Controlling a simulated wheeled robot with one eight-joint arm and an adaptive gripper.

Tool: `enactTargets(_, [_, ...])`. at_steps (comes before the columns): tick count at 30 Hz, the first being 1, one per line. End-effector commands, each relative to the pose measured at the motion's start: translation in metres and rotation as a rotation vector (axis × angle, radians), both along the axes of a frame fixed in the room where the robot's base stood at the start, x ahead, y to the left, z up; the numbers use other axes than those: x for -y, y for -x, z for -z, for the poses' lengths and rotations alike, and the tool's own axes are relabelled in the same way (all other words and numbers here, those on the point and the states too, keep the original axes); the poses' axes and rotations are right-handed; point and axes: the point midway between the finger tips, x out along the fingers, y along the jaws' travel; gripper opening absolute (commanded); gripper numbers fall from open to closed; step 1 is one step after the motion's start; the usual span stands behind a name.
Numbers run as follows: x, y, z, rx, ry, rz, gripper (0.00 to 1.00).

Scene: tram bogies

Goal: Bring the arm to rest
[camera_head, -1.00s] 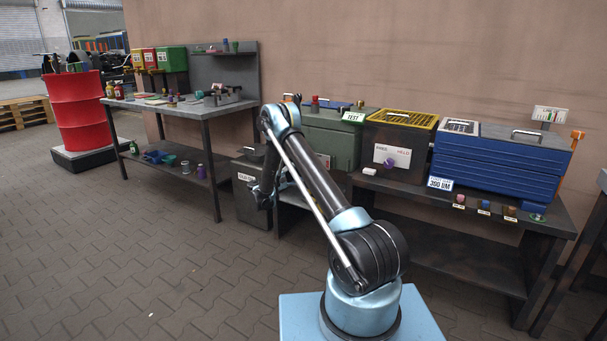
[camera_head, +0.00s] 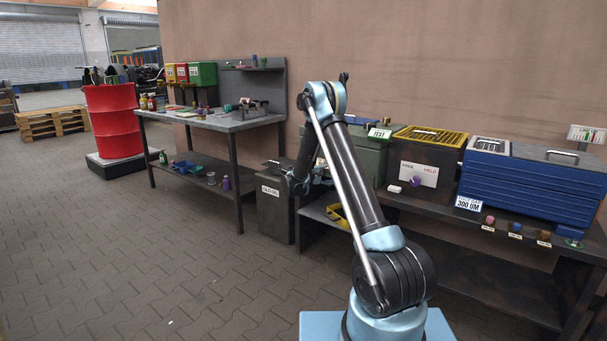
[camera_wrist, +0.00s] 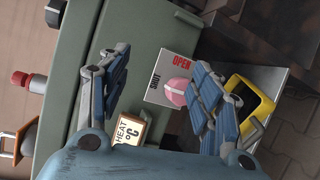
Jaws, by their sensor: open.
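My gripper (camera_head: 297,186) hangs at the end of my bent arm, in front of the bench by the wall. In the wrist view my gripper (camera_wrist: 158,75) is open, its two blue-grey fingers wide apart with nothing between them. Behind the fingers is the green cabinet (camera_wrist: 140,40), with a white panel (camera_wrist: 158,92) marked OPEN and SHUT. A pink knob (camera_wrist: 177,93) on that panel shows close to the right finger. I cannot tell how far the fingers are from it, but the gap between them looks empty.
A dark bin (camera_head: 274,209) stands close by my gripper. A yellow object (camera_head: 337,216) lies on the lower shelf. The paved floor (camera_head: 130,250) at left is clear.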

Motion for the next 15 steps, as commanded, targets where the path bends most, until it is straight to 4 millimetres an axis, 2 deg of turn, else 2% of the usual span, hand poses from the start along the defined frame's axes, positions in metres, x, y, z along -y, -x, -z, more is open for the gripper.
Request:
enactTargets(1, [0.008, 0.007, -0.012, -0.006, -0.025, 0.008, 0.59])
enactTargets(6, [0.028, 0.029, -0.041, -0.023, -0.116, 0.029, 0.59])
enactTargets(15, [0.06, 0.082, -0.083, -0.051, -0.275, 0.068, 0.59])
